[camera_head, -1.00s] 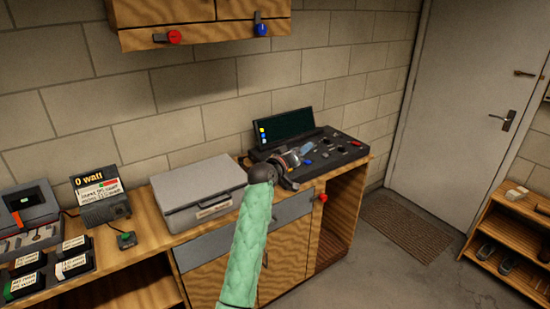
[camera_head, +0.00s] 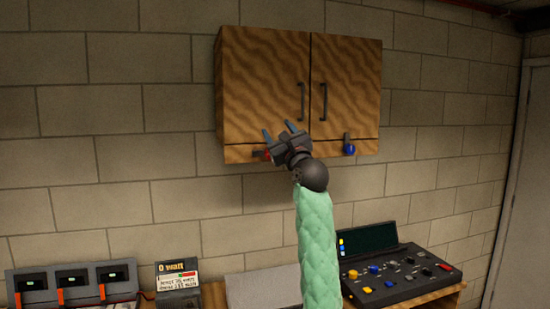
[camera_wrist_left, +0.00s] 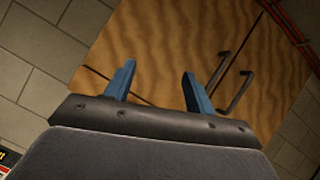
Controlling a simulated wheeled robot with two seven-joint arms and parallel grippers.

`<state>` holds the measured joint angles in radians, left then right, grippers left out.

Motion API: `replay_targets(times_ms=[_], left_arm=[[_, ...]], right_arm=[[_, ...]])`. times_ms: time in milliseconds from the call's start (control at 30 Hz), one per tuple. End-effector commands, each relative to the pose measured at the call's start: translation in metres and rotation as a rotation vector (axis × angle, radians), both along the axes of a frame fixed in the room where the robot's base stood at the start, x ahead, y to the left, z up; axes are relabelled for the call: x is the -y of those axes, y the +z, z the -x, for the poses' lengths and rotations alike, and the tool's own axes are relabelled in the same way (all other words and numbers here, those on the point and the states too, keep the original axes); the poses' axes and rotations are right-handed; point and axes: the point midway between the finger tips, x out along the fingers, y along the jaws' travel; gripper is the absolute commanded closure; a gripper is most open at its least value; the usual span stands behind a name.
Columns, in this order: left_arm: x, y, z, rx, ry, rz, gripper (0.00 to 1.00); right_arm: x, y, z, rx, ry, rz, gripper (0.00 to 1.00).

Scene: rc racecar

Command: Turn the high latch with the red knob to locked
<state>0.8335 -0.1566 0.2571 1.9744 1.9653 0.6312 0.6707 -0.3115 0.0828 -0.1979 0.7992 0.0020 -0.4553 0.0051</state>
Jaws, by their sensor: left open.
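The high latch with the red knob (camera_head: 267,154) is at the lower left of the wooden wall cabinet (camera_head: 262,75). My left gripper (camera_head: 284,129) is raised in front of the cabinet's lower left door, its blue fingers open and empty. It partly covers the red-knob latch in the head view, so the latch's exact angle is hard to tell. In the left wrist view the open fingers (camera_wrist_left: 158,85) point up at the cabinet door (camera_wrist_left: 170,45), and the red knob does not show. My right gripper is not in view.
A second latch with a blue knob (camera_head: 349,149) is at the cabinet's lower right, its bar upright. Two dark door handles (camera_head: 323,101) stand near the middle. Below are a control console (camera_head: 395,275) and a "0 watt" display (camera_head: 178,285). The wall around the cabinet is bare.

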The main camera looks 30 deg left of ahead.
Motion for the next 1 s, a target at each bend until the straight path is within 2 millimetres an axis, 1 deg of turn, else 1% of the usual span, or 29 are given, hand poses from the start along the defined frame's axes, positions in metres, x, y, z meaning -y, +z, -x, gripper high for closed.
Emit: replay_targets(times_ms=[33, 100, 200, 300, 400, 567, 667, 833, 1000], left_arm=[[-0.007, -0.011, -0.003, 0.023, -0.054, 0.111, 0.45], [-0.012, -0.029, -0.009, 0.050, -0.126, 0.262, 0.45], [-0.015, -0.053, -0.016, 0.076, -0.205, 0.447, 0.45], [-0.013, -0.071, -0.022, 0.094, -0.252, 0.582, 0.45], [-0.012, -0.082, -0.025, 0.105, -0.274, 0.663, 0.45], [-0.013, -0.086, -0.028, 0.110, -0.283, 0.701, 0.45], [-0.018, -0.084, -0.032, 0.109, -0.281, 0.699, 0.45], [-0.031, -0.083, -0.043, 0.109, -0.283, 0.697, 0.45], [-0.049, -0.082, -0.059, 0.107, -0.281, 0.695, 0.45]], right_arm=[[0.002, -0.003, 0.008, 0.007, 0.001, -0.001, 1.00], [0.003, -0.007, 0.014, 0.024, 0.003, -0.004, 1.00], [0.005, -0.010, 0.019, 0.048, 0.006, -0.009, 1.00], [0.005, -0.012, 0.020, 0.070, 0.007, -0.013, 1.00], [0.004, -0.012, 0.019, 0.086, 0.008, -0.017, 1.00], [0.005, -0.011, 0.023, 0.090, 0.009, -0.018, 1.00], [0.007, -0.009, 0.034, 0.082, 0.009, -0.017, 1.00], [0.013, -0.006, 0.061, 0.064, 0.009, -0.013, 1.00], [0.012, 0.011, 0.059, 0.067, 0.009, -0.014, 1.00]])
